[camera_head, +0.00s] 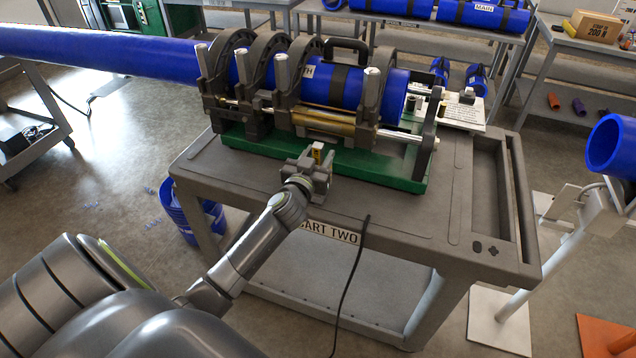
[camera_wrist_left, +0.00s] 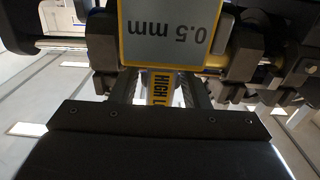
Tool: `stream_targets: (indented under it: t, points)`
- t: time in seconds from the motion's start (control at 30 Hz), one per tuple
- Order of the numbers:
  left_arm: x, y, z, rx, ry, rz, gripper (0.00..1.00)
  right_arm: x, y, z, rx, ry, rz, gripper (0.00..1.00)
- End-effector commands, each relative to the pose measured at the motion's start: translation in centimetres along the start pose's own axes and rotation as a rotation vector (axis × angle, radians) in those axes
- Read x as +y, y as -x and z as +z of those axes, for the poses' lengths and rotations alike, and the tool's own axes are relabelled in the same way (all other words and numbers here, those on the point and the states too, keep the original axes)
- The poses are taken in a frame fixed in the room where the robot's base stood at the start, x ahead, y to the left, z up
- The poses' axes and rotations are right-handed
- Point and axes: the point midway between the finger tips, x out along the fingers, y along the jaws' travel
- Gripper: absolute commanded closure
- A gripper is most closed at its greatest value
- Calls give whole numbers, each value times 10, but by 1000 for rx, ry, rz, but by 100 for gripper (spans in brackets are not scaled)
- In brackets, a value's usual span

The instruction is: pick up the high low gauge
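The high low gauge shows in the wrist view with a grey, yellow-edged plate (camera_wrist_left: 172,32) marked "0.5 mm" and a yellow stem (camera_wrist_left: 160,88) lettered "HIGH L...". The rest of its lettering is hidden. In the head view it is a small yellow piece (camera_head: 318,150) at the cart's front edge, before the green base. My left gripper (camera_head: 318,168) is at the gauge, its fingers on either side of the stem. They are very close to the stem, but I cannot tell whether they press on it. My right gripper is not in view.
The fusion machine (camera_head: 310,95) with a long blue pipe (camera_head: 110,50) stands on its green base (camera_head: 375,165), close behind my left gripper. The grey cart top (camera_head: 420,215) is clear at front right. A black cable (camera_head: 350,275) hangs over the cart's front.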

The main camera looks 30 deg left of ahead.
Motion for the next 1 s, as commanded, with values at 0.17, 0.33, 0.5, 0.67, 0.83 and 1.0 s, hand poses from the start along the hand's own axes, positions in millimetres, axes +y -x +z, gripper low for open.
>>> stream_targets:
  t: [0.17, 0.33, 0.5, 0.67, 0.83, 1.0]
  points:
    - [0, 0, 0, 0, 0, 0, 82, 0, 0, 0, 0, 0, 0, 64]
    - [0, 0, 0, 0, 0, 0, 100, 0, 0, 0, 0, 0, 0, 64]
    - [0, 0, -1, 2, -1, 1, 100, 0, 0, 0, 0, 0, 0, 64]
    - [0, 0, -1, 2, 0, 0, 100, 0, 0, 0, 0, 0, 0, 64]
    - [0, 0, -15, 5, 0, -1, 100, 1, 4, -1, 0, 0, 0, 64]
    - [0, 0, -48, 9, -1, 1, 100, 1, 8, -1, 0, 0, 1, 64]
